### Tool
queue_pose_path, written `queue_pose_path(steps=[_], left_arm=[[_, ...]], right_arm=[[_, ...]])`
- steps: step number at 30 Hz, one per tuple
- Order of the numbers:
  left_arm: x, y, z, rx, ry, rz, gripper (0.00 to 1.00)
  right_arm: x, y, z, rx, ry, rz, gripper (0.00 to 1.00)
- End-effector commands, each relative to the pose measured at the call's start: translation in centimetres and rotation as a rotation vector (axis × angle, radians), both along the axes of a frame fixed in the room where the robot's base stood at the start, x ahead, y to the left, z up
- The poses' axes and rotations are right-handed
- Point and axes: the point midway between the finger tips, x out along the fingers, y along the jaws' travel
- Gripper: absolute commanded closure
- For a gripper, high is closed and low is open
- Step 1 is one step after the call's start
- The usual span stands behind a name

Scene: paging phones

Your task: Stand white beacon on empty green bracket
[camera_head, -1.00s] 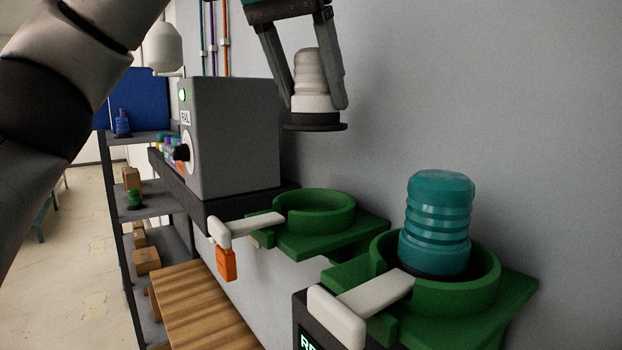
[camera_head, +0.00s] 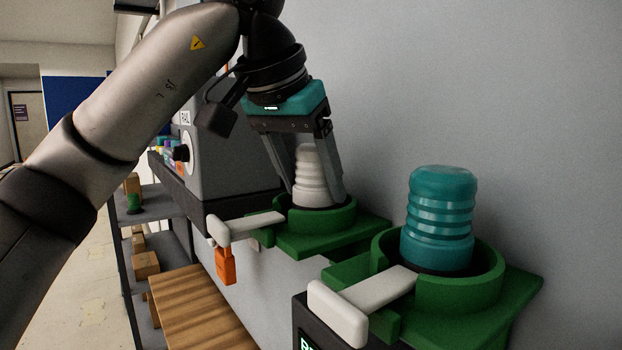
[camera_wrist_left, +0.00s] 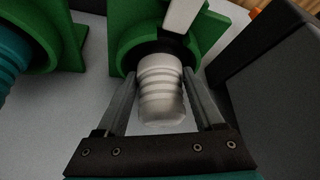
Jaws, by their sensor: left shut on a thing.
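The white beacon (camera_head: 312,176) is ribbed and stands upright, its lower end inside the ring of the far green bracket (camera_head: 325,236). My left gripper (camera_head: 317,192) comes down from above and is shut on the beacon. In the left wrist view the beacon (camera_wrist_left: 161,92) sits between the two fingers, with its dark base partly inside the green ring (camera_wrist_left: 125,52). Whether the base rests on the bracket's floor is hidden by the ring wall. My right gripper is not in view.
A teal beacon (camera_head: 440,218) stands in the near green bracket (camera_head: 470,292). White levers (camera_head: 245,227) stick out from both brackets, and an orange tag (camera_head: 225,266) hangs by the far one. A grey box (camera_head: 232,165) is behind the arm. A wooden surface (camera_head: 195,315) lies below.

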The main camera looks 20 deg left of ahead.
Motion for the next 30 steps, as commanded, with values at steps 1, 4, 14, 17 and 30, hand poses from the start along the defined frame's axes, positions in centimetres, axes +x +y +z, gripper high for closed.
queue_pose_path(steps=[1, 4, 14, 17, 30], left_arm=[[0.0, 0.0, 0.2, -0.002, -0.004, 0.0, 1.0], [0.0, 0.0, 0.1, -0.002, -0.004, 0.0, 1.0], [0.0, 0.0, -0.3, 0.0, 0.0, -0.001, 0.18], [0.0, 0.0, -0.3, 0.0, 0.0, -0.001, 0.18], [-2.3, 0.7, 4.4, 0.0, -0.005, 0.001, 0.18]], right_arm=[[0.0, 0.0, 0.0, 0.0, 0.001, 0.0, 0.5], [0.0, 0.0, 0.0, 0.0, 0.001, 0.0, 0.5], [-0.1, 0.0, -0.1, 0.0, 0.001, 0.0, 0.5], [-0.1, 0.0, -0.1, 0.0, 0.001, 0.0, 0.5], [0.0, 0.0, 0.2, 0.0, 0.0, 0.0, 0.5]])
